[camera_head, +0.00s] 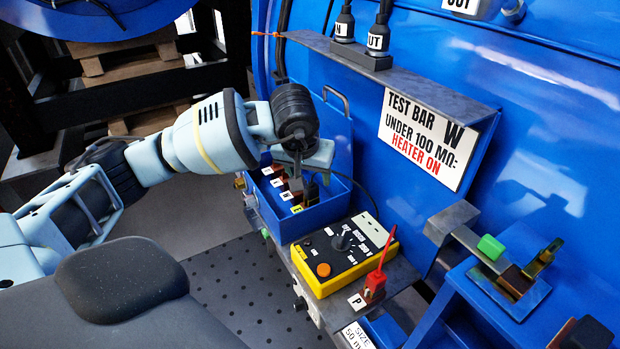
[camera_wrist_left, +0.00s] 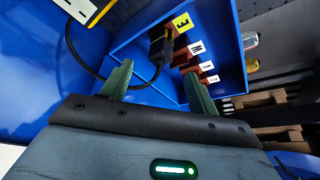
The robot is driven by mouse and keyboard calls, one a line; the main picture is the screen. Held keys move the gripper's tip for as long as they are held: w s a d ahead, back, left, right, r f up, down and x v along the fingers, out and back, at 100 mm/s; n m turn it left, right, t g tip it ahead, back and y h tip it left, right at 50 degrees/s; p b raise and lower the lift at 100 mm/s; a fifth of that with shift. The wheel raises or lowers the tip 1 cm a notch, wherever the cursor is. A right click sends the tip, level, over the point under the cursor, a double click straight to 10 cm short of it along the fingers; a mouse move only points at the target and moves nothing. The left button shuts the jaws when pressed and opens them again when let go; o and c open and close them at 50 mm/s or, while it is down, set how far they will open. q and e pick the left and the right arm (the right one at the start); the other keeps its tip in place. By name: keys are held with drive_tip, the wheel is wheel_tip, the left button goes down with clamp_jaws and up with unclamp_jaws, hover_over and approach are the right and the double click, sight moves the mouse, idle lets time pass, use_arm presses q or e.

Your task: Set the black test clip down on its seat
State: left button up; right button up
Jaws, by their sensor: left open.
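The black test clip (camera_wrist_left: 160,50), with a black cable, is in the blue terminal box (camera_wrist_left: 232,60), beside the yellow E label (camera_wrist_left: 183,22). In the left wrist view my left gripper (camera_wrist_left: 159,72) is open, with one green finger on each side of the clip's line and visible space between the fingers and the clip. In the head view my left gripper (camera_head: 297,180) is over the blue box (camera_head: 322,216), mostly hiding the clip. Exactly how the clip meets its seat is hard to tell. My right gripper is not in view.
A yellow tester (camera_head: 343,253) stands on the shelf right of the box. A red clip (camera_head: 376,283) stands upright by the P label (camera_head: 356,300). The grey test bar shelf (camera_head: 400,75) overhangs behind. A blue stand (camera_head: 500,290) is at right.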

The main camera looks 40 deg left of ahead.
use_arm(q)
drive_tip(key=v, duration=0.5)
